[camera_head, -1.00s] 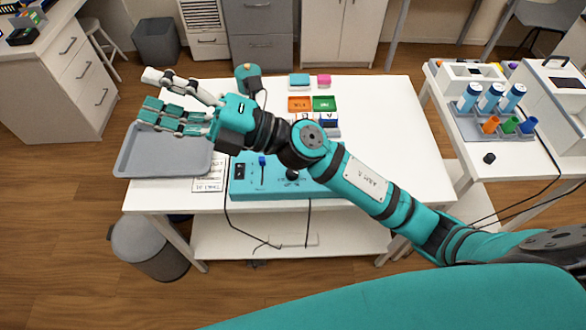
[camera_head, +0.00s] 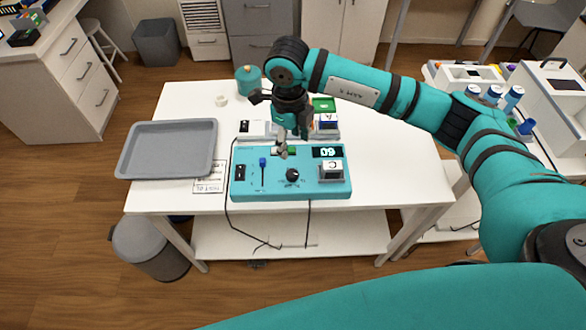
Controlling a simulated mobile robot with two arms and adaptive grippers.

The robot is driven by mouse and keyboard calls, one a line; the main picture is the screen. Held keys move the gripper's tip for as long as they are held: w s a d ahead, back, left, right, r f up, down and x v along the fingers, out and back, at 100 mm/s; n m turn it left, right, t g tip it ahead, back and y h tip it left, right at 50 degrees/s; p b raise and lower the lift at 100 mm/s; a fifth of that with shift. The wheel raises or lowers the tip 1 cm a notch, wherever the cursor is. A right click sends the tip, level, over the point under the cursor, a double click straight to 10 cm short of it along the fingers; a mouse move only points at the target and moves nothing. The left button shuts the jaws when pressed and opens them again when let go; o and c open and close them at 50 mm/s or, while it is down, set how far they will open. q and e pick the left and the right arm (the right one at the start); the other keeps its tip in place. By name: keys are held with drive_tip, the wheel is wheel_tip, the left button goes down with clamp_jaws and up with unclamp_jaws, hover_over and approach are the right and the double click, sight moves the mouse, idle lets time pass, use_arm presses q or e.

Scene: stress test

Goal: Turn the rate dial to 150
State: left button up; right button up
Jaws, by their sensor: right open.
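The teal control box (camera_head: 310,189) lies on the white table. Its black round dial (camera_head: 292,174) is at the front middle, with a pointer too small to read. A small dark display (camera_head: 327,152) at its back right shows white digits that look like 60. A blue-tipped slider (camera_head: 263,163) and a black switch (camera_head: 240,172) are on its left. My right gripper (camera_head: 288,142) points down over the box's back edge, open and empty, behind and above the dial and apart from it. It hides part of the box's back. My left gripper is not in view.
A grey tray (camera_head: 168,176) lies on the table's left. The table's right side is clear.

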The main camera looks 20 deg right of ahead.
sight(293, 174)
drive_tip(key=f+p, duration=0.1)
drive_tip(key=f, duration=0.3)
drive_tip(key=f+p, duration=0.1)
drive_tip(key=f, duration=0.4)
drive_tip(key=f+p, duration=0.1)
drive_tip(key=f, duration=0.3)
drive_tip(key=shift+w+d+f, duration=0.15)
drive_tip(key=shift+d+f, duration=0.1)
drive_tip(key=shift+f, duration=0.15)
drive_tip(key=shift+c, duration=0.2)
clamp_jaws()
